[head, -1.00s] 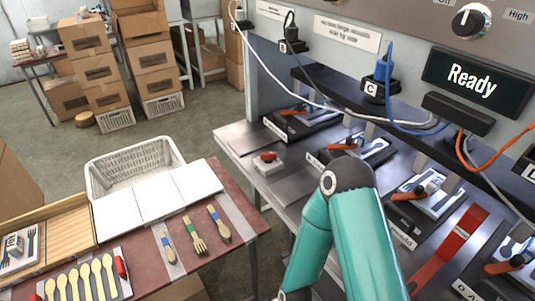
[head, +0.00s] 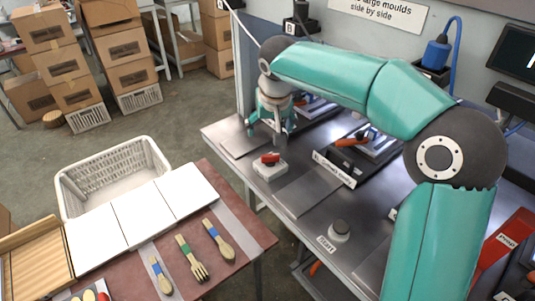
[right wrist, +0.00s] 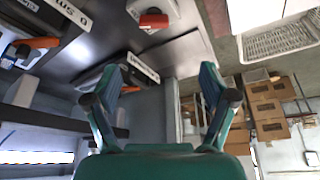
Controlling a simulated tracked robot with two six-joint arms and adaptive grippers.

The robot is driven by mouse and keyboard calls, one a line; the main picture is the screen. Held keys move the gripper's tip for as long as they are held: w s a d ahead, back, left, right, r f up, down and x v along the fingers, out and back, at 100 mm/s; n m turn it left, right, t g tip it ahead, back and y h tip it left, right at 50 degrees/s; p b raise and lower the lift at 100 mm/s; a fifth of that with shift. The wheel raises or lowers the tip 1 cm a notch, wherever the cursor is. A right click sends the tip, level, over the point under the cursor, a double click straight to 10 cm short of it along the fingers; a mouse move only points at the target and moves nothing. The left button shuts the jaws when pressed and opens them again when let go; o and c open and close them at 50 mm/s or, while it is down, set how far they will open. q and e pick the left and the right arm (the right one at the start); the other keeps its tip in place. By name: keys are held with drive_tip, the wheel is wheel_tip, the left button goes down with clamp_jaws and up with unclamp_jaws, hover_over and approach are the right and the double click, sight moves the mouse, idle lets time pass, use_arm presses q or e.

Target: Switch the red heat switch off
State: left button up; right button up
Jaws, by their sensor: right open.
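The red heat switch (head: 270,158) is a red rocker on a small white box, on the left edge of the metal bench in the head view. It shows at the top of the right wrist view (right wrist: 153,19). My right gripper (head: 267,133) is open and empty, just beyond the switch and above the bench, pointing down. In the right wrist view its two fingers (right wrist: 160,78) are spread apart, with the switch beyond them and not between them. I cannot tell which way the rocker is tipped. My left gripper is not in view.
A press with an orange handle (head: 350,141) stands right of the switch. A round grey knob (head: 340,230) sits nearer on the bench. A wooden-cutlery table with white tiles (head: 140,213) and a white basket (head: 112,172) are at left. Cardboard boxes (head: 125,50) stand behind.

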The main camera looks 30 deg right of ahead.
sight(270, 155)
drive_tip(key=x, duration=1)
drive_tip(key=s+p+x, duration=0.1)
drive_tip(key=x, duration=0.4)
drive_tip(key=shift+w+d+f, duration=0.2)
drive_tip(key=shift+d+f, duration=0.15)
drive_tip(key=shift+d, duration=0.1)
